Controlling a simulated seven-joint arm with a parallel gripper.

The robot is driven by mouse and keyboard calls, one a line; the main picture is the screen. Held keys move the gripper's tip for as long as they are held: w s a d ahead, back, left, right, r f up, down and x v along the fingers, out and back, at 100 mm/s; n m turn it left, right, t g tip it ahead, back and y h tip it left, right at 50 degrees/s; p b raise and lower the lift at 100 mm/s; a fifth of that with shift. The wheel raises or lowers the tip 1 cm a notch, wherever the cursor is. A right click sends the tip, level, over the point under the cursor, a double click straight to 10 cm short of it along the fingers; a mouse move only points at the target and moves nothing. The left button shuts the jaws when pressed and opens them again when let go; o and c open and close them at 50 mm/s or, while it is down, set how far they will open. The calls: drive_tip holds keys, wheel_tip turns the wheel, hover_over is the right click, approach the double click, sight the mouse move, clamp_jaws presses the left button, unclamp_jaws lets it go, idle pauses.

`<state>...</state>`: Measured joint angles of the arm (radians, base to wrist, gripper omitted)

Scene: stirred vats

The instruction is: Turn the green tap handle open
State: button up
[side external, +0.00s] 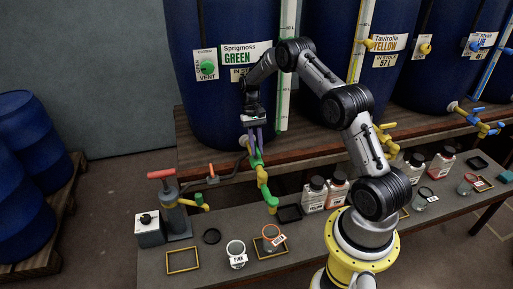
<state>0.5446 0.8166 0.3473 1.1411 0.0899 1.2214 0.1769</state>
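The green tap (262,176) hangs at the front of the large blue vat labelled Sprigmoss GREEN (210,110). Its green parts run down from the vat's lower edge to a spout above the bench. My gripper (257,148) points down from above, with its purple fingers at the upper end of the green tap. The fingers look very close to the green handle, but contact cannot be told. It is too small to see whether they are closed on it.
A grey pump with a red handle (161,174) stands left on the bench (215,235). Other vats with yellow (386,138) and blue taps (487,128) are to the right.

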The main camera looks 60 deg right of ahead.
drive_tip(key=o, duration=0.4)
drive_tip(key=shift+c, duration=0.2)
drive_tip(key=m+t, duration=0.1)
drive_tip(key=m, duration=0.2)
drive_tip(key=m+t+y, duration=0.1)
drive_tip(key=m, duration=0.2)
drive_tip(key=shift+m, duration=0.4)
drive_tip(key=m+t, duration=0.2)
drive_tip(key=m, duration=0.3)
drive_tip(key=shift+s, duration=0.1)
drive_tip(key=m+t, duration=0.1)
drive_tip(key=m, duration=0.2)
drive_tip(key=m+t, duration=0.1)
drive_tip(key=m, duration=0.1)
drive_tip(key=shift+m+h, duration=0.3)
drive_tip(key=shift+m, duration=0.1)
drive_tip(key=a+v, duration=0.1)
drive_tip(key=v, duration=1.3)
drive_tip(key=a+r+n+t+h, duration=0.1)
drive_tip(key=a+r+n, duration=0.5)
drive_tip(key=a+r, duration=1)
drive_tip(key=shift+s+a+n+t, duration=0.25)
drive_tip(key=shift+a+n+t, duration=0.15)
drive_tip(key=shift+a, duration=0.3)
